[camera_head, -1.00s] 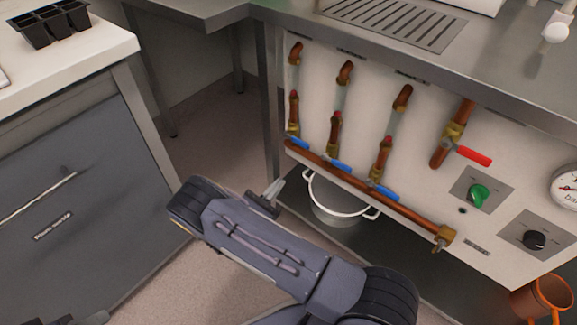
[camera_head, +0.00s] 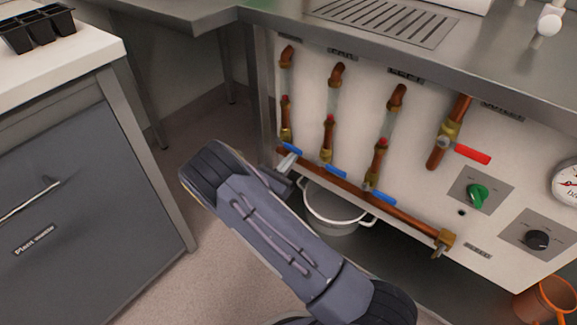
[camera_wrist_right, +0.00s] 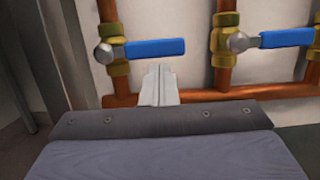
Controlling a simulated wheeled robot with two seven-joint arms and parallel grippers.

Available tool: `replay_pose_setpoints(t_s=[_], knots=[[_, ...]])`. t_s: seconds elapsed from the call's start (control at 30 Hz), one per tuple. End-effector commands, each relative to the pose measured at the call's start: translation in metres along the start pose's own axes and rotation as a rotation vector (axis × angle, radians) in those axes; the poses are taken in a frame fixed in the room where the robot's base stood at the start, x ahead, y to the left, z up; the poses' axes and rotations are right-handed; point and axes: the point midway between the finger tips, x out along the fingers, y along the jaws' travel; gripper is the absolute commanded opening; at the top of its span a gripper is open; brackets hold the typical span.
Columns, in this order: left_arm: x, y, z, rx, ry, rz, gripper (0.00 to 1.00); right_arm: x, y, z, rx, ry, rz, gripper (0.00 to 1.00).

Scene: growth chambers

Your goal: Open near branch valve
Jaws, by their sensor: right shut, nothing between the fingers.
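Branch valves with blue lever handles sit on upright copper pipes along the panel. The far-left blue handle (camera_head: 292,148), the middle one (camera_head: 335,171) and the right one (camera_head: 383,197) all point sideways, across their pipes. In the right wrist view the far-left handle (camera_wrist_right: 155,49) lies level, with a second blue handle (camera_wrist_right: 287,38) to its right. My right gripper (camera_head: 288,162) is shut and empty, just below the far-left handle. Its thin fingers (camera_wrist_right: 158,84) show under that handle with a small gap. My left gripper is not in view.
A copper manifold pipe (camera_head: 406,222) runs below the valves. A red-handled valve (camera_head: 472,154), a green knob (camera_head: 477,195) and a black knob (camera_head: 537,239) are to the right. A white pot (camera_head: 332,208) stands under the panel. A grey cabinet (camera_head: 90,180) is at left.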

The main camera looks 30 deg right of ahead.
Motion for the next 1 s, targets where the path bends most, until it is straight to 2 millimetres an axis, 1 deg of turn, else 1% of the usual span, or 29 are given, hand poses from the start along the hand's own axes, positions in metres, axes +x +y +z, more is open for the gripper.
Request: replay_pose_setpoints(t_s=[0.27, 1.0], knots=[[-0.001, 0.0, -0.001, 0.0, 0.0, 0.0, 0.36, 0.0, 0.0, 0.001, -0.003, 0.0, 0.001, 0.0], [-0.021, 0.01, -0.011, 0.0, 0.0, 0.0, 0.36, 0.002, -0.003, 0.011, -0.133, -0.001, 0.034, 0.0]])
